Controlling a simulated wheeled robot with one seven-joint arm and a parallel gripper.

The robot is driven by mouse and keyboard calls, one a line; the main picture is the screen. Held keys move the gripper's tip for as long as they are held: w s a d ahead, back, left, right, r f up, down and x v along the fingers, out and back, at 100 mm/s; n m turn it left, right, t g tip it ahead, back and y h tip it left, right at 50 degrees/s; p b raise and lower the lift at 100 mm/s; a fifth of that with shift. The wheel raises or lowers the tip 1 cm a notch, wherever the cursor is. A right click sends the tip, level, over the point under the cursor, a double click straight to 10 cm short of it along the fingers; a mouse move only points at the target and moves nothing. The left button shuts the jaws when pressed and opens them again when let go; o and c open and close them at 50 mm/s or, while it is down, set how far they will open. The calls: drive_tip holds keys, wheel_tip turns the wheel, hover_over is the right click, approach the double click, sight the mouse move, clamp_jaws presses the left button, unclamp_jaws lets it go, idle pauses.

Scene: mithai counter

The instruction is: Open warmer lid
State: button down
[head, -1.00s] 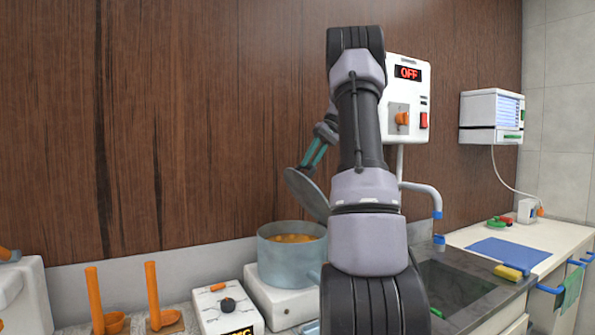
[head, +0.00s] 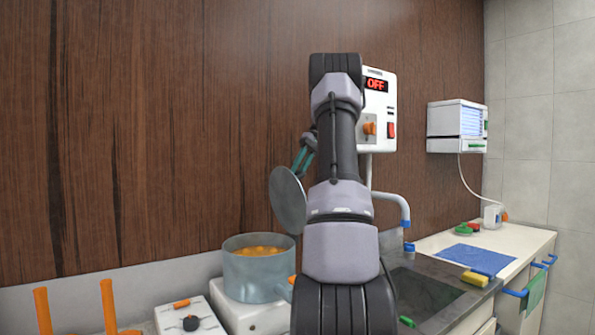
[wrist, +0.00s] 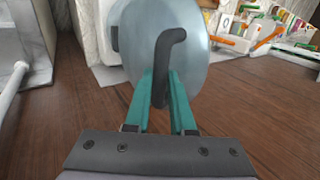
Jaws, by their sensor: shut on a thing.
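The warmer lid (head: 287,201) is a thin grey disc. It hangs steeply tilted above the right side of a blue-grey pot (head: 257,275), whose top is uncovered and shows orange contents. My gripper (head: 302,158) has teal fingers and is shut on the lid's dark bent handle. In the wrist view the handle (wrist: 171,42) runs down between the fingertips (wrist: 160,85), with the lid (wrist: 134,45) behind it. My arm hides part of the counter right of the pot.
The pot stands on a white base (head: 240,313). A control box (head: 375,98) reading OFF is on the wood wall behind my arm. To the right are a bent pipe (head: 397,200), a dark sink (head: 425,290) and a yellow sponge (head: 475,279). Orange-handled tools (head: 108,303) stand at left.

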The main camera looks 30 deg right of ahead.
drive_tip(key=shift+f, duration=0.3)
drive_tip(key=c, duration=0.8)
unclamp_jaws()
drive_tip(key=shift+w+d, duration=0.1)
drive_tip(key=shift+o, duration=0.2)
wheel_tip(320, 180, up, 10)
drive_tip(key=shift+r, duration=0.15)
